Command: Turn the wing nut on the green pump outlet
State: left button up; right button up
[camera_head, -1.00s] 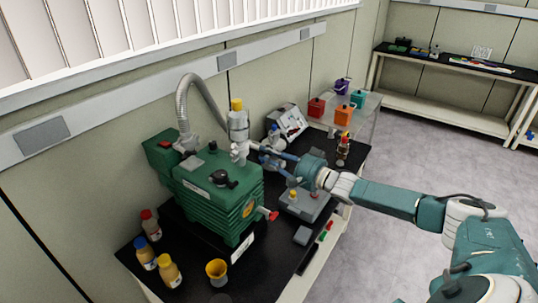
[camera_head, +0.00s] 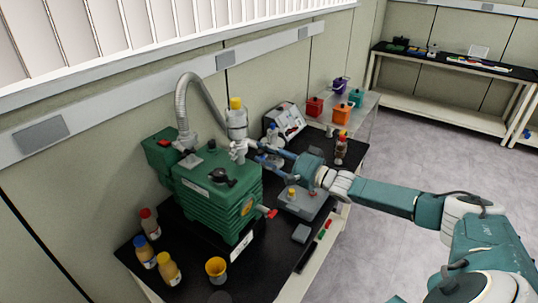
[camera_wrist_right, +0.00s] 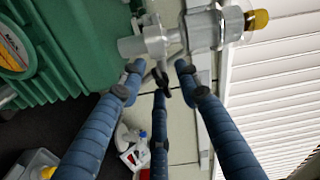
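The green pump (camera_head: 218,200) stands on the black bench top; its body also fills the upper left of the right wrist view (camera_wrist_right: 85,45). Its metal outlet fitting (camera_head: 238,148) carries a clear vessel with a yellow cap. In the right wrist view the fitting (camera_wrist_right: 157,40) has a small dark grey piece below it, apparently the wing nut (camera_wrist_right: 162,74). My right gripper (camera_wrist_right: 160,72) has its three blue fingers apart, tips around this piece; contact is unclear. In the head view the right gripper (camera_head: 258,152) reaches the fitting from the right. My left gripper is not in view.
A ribbed grey hose (camera_head: 195,90) arches behind the pump. Coloured containers (camera_head: 341,114) stand farther back.

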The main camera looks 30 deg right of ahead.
jog(key=v, duration=1.2)
dwell(0.3)
